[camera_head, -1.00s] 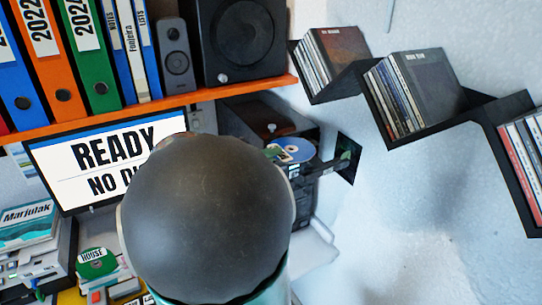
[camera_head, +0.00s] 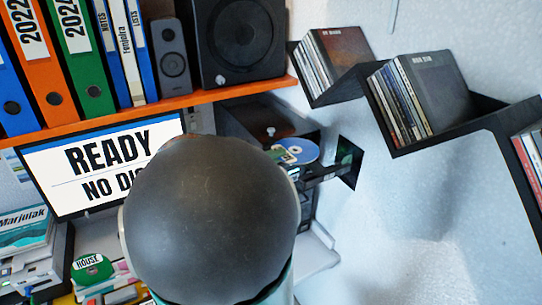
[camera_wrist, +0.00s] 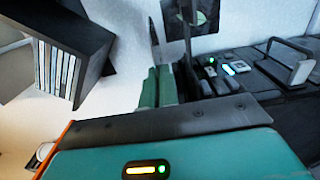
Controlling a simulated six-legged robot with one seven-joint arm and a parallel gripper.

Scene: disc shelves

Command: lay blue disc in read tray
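The blue disc (camera_head: 303,151), with a pale centre, shows in the head view in front of a black tower. It lies nearly flat, partly hidden on its left by my arm's dark round joint. The dark reader tray (camera_head: 328,172) sticks out from the tower just below and right of the disc; I cannot tell whether they touch. In the wrist view my gripper (camera_wrist: 158,87) has its green finger pads close together. A thin upright line (camera_wrist: 187,32) there looks like the disc seen edge-on. The disc appears held, though the grasp point is unclear.
The black tower (camera_head: 262,115) stands under an orange shelf (camera_head: 205,96) with binders and speakers. A monitor (camera_head: 100,165) is at left. A zigzag wall shelf (camera_head: 465,127) with disc cases is at right. A dark panel (camera_head: 350,160) hangs beside the tray.

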